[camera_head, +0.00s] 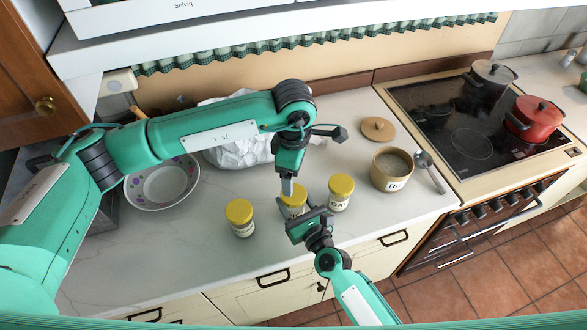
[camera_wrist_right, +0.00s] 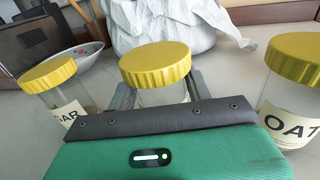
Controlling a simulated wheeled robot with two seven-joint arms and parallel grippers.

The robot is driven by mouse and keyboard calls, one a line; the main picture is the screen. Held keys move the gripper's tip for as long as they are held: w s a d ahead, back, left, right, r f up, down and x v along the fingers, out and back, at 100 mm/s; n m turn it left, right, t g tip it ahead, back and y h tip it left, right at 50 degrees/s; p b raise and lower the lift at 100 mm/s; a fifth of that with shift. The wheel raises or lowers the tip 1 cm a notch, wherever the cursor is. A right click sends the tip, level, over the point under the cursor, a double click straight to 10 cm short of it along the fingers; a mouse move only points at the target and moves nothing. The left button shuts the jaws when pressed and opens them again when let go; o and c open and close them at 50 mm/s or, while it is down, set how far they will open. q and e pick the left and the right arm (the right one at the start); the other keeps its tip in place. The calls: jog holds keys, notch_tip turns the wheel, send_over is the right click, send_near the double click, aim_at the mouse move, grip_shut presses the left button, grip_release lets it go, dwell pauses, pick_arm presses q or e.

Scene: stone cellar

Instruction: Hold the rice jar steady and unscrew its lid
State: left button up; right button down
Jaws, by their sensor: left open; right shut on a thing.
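The middle jar has a yellow ribbed lid (camera_head: 295,190) seated on top; its label is hidden, so I cannot read whether it says rice. My right gripper (camera_head: 308,217) is shut around this jar's body, below the lid. In the right wrist view the lid (camera_wrist_right: 156,63) stands clear above the fingers and the jar looks upright. My left gripper (camera_head: 287,188) is open and points down right at the lid; I cannot tell whether it touches. A jar labelled ending in "AR" (camera_head: 240,217) stands left, and an "OAT" jar (camera_wrist_right: 292,95) right, both with yellow lids.
An open tan canister (camera_head: 391,170) labelled "RI…" stands further right, with a loose round lid (camera_head: 378,129) behind it and a spoon (camera_head: 430,170) beside it. A bowl (camera_head: 162,185) and white bag (camera_head: 235,147) are behind-left. The hob (camera_head: 480,125) holds two pots.

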aim_at(294, 195)
pick_arm(q)
jog(key=m, duration=1.1)
jog(key=shift+f, duration=4)
jog(key=shift+c, duration=0.3)
